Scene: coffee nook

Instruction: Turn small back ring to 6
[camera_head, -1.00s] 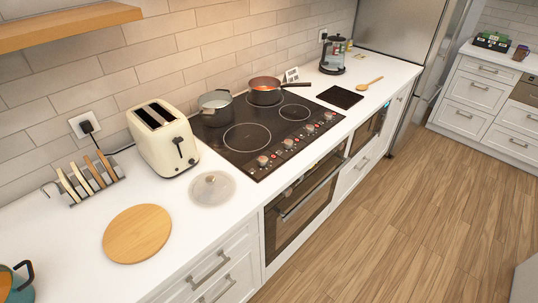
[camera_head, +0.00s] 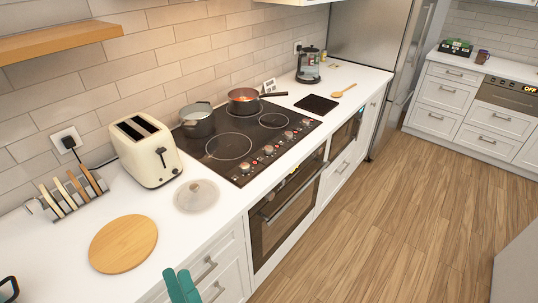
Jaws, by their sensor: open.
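The black cooktop (camera_head: 215,168) is set in the white counter. A large ring (camera_head: 228,147) lies bare at front left and a smaller one (camera_head: 273,120) at front right. A grey pot (camera_head: 198,123) stands at back left, a copper-coloured pan (camera_head: 242,104) with orange-red inside at back right; they hide much of the back rings. Several knobs, one of them the left knob (camera_head: 257,164), line the front edge, with small red marks beside them. Their settings are too small to read. My gripper (camera_head: 180,283) shows as two teal fingers at the bottom edge, open, well short of the cooktop.
A cream toaster (camera_head: 148,152), a glass lid (camera_head: 197,195) and a round wooden board (camera_head: 124,243) stand left of the cooktop. A toast rack (camera_head: 68,192) is further left. A black mat (camera_head: 316,104) and wooden spoon (camera_head: 343,91) lie right. The floor in front is clear.

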